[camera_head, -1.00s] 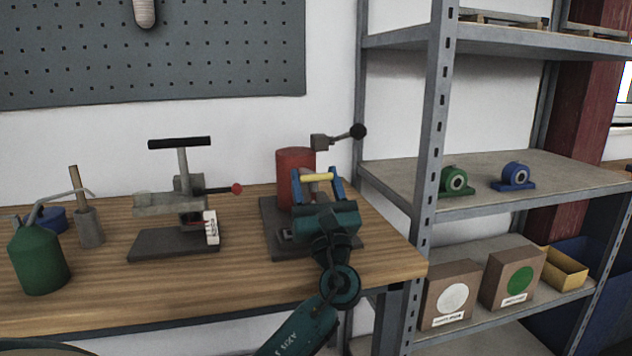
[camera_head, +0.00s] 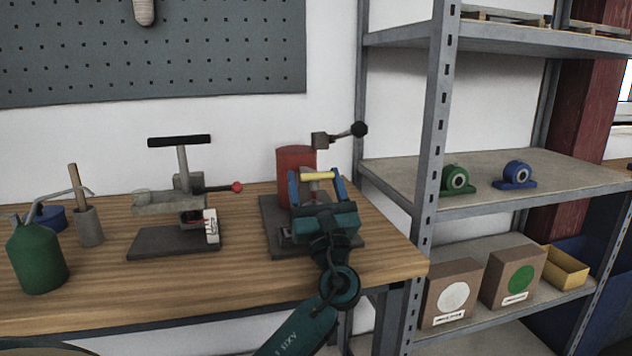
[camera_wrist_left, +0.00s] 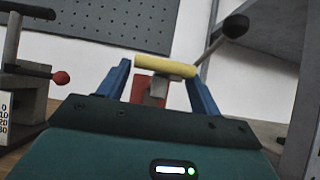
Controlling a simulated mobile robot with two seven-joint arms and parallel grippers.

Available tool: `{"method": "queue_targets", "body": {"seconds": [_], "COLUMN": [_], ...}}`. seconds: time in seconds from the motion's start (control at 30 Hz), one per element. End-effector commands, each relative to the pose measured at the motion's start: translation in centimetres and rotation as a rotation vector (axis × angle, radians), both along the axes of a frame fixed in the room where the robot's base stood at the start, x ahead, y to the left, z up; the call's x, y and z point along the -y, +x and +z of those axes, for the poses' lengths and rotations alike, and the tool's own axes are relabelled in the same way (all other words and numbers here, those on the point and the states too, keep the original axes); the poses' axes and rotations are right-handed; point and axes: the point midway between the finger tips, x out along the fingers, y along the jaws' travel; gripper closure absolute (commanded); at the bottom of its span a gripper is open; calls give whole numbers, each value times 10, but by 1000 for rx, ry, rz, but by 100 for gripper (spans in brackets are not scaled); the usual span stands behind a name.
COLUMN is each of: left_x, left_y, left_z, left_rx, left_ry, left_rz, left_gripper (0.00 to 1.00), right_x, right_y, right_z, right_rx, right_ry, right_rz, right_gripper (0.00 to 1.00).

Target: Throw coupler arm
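A press-like fixture with a red cylinder (camera_head: 294,164) stands at the right end of the bench. A lever with a black ball knob (camera_head: 359,130) sticks out at its top right. A yellow bar (camera_head: 318,176) on a grey stem is at its front; I cannot tell which part is the coupler arm. My left gripper (camera_head: 315,173) is open, its blue fingers on either side of the yellow bar. In the left wrist view the yellow bar (camera_wrist_left: 166,66) spans the finger gap; contact is unclear. The knob (camera_wrist_left: 236,25) shows behind. My right gripper is out of view.
A second fixture with a black T-handle (camera_head: 180,141) and a red-knobbed lever (camera_head: 237,187) stands to the left. A green oil can (camera_head: 37,258) is at far left. A metal shelf post (camera_head: 436,150) rises close to the right. The bench front is clear.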

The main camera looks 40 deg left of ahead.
Motion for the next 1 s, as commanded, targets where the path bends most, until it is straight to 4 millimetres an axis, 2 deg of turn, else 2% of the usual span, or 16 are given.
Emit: {"method": "queue_targets", "body": {"seconds": [0.13, 0.37, 0.53, 0.7, 1.0], "left_x": [1, 2, 11, 32, 88], "left_y": [-1, -1, -8, -27, -74], "left_z": [3, 3, -7, -30, -27], "left_rx": [5, 8, 5, 2, 4], "left_ry": [3, 5, 3, 1, -1], "left_rz": [-3, -4, -4, -5, -5], "left_gripper": [24, 24, 24, 24, 24], "right_x": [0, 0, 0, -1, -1], "right_y": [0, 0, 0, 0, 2], "right_z": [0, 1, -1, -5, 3], "right_rx": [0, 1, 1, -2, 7], "right_ry": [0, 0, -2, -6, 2], "right_rz": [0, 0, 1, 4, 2], "right_gripper": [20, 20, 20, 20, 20]}}
